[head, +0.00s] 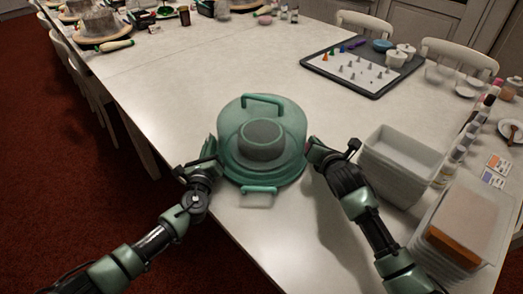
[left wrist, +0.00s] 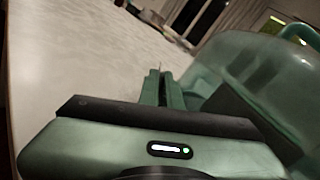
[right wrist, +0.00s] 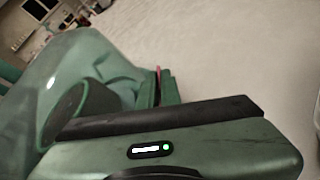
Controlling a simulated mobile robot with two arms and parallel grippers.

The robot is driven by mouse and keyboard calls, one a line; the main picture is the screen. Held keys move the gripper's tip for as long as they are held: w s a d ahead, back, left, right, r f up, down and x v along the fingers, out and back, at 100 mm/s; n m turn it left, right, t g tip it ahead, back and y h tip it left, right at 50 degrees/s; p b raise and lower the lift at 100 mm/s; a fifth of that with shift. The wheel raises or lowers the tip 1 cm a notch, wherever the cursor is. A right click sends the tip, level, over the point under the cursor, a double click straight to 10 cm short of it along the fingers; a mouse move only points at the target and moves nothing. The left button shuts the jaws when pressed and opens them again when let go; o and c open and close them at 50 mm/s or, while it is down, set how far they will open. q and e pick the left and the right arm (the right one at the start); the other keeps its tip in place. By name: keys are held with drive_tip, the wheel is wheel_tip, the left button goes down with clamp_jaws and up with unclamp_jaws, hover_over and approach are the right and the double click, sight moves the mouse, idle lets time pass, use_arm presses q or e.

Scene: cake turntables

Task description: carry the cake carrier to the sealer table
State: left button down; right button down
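The cake carrier (head: 283,113) is a green see-through dome with a bar handle on its far side and a smaller green handle at its near side. It stands near the front edge of the pale table in the head view. It also shows in the left wrist view (left wrist: 250,75) and the right wrist view (right wrist: 65,65). My left gripper (head: 212,147) is at its left side and my right gripper (head: 312,146) at its right side. Both pairs of fingers look closed together, against or very near the carrier's wall; exact contact is hidden. I cannot identify the sealer table.
Clear stacked tubs (head: 398,160) stand right of my right arm, with another tub stack (head: 470,215) nearer. A dark-edged tray (head: 362,65) with small piping tips lies at the back right. White chairs line the table. The table's middle is clear; red carpet (head: 60,190) lies left.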

drive_tip(key=shift+f, duration=0.1)
